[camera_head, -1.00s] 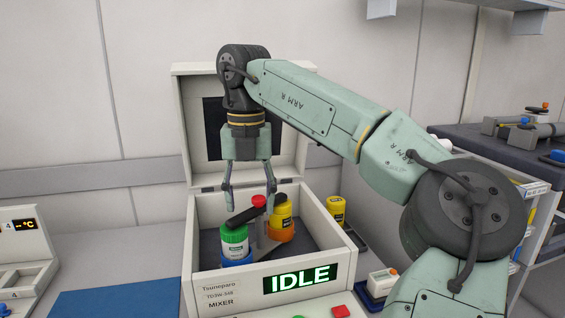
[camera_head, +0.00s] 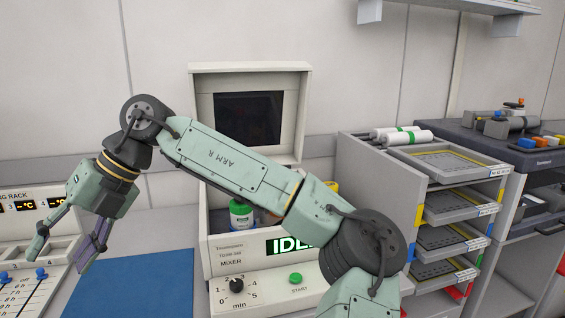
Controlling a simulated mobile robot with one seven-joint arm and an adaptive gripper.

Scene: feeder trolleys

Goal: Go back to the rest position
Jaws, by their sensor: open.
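My gripper (camera_head: 66,250) is open and empty at the left, above the gap between the rack and the blue mat. Its fingers point down and to the left. My arm crosses in front of the mixer (camera_head: 222,256), whose lid (camera_head: 301,112) stands open. A green-lidded jar (camera_head: 241,215) sits inside the mixer. The other contents of the mixer are mostly hidden behind my arm. The display (camera_head: 290,245) is partly covered by my arm and shows the start of "IDLE".
A blue mat (camera_head: 135,285) lies bare left of the mixer. A rack (camera_head: 30,225) with temperature displays and sliders stands at far left. A trolley with grey trays (camera_head: 445,207) stands at right, with white rolls (camera_head: 408,138) on top. A wall shelf (camera_head: 470,5) hangs above.

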